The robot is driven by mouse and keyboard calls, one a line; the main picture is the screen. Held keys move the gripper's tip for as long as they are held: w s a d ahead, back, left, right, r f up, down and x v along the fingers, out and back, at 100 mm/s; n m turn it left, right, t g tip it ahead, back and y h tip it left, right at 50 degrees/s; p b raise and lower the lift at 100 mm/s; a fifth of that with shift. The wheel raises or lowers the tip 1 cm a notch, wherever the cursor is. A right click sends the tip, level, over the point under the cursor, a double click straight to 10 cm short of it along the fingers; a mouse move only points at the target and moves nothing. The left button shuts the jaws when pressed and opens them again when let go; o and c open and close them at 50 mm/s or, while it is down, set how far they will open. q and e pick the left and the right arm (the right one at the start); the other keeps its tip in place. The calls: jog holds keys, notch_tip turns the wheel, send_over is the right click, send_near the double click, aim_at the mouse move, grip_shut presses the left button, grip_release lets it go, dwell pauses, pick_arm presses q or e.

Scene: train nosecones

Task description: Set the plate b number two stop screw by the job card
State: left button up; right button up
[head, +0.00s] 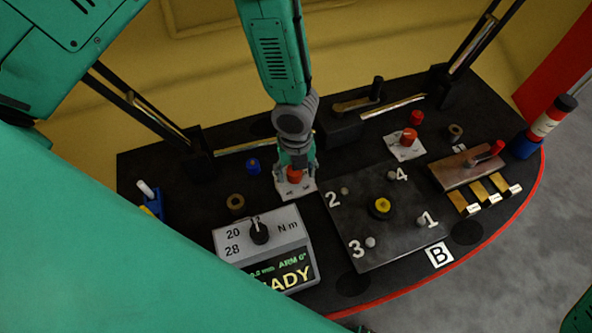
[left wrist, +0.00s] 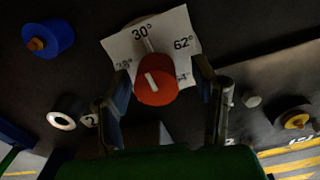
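Plate B (head: 350,225) is a dark plate with numbered screws and a yellow centre piece (head: 380,207). The number two stop screw (head: 345,191) is a small grey knob at its upper left. My left gripper (head: 296,166) is at a red knob (head: 295,177) on a white dial card, left of the plate. In the left wrist view the red knob (left wrist: 155,88) sits between the spread fingers of the left gripper (left wrist: 163,76); contact is not clear. Its pointer is toward 30° on the dial card (left wrist: 181,24). I see no readable job card. My right gripper is out of view.
A grey box (head: 290,225) with a selector marked 20 and 28 N m stands front left; its screen ends in "READY". Another red knob (head: 409,137) is behind the plate. A brown block and brass pieces (head: 479,194) lie right.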

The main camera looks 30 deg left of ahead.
pick_arm(q)
jog(key=c, duration=1.1)
jog(key=shift+o, duration=0.2)
jog(key=shift+a, duration=0.15)
jog(key=shift+n, duration=0.4)
jog(key=shift+w+n+p, duration=0.1)
jog(key=shift+n+p, duration=0.25)
jog(key=shift+n, duration=0.15)
jog(key=n+p, duration=0.1)
jog(key=n, duration=0.4)
jog(key=shift+r+p, duration=0.1)
jog(key=shift+p, duration=0.25)
jog(key=n, duration=0.4)
jog(key=shift+p, duration=0.4)
jog(key=shift+n+p, duration=0.35)
jog(key=shift+n, duration=1.35)
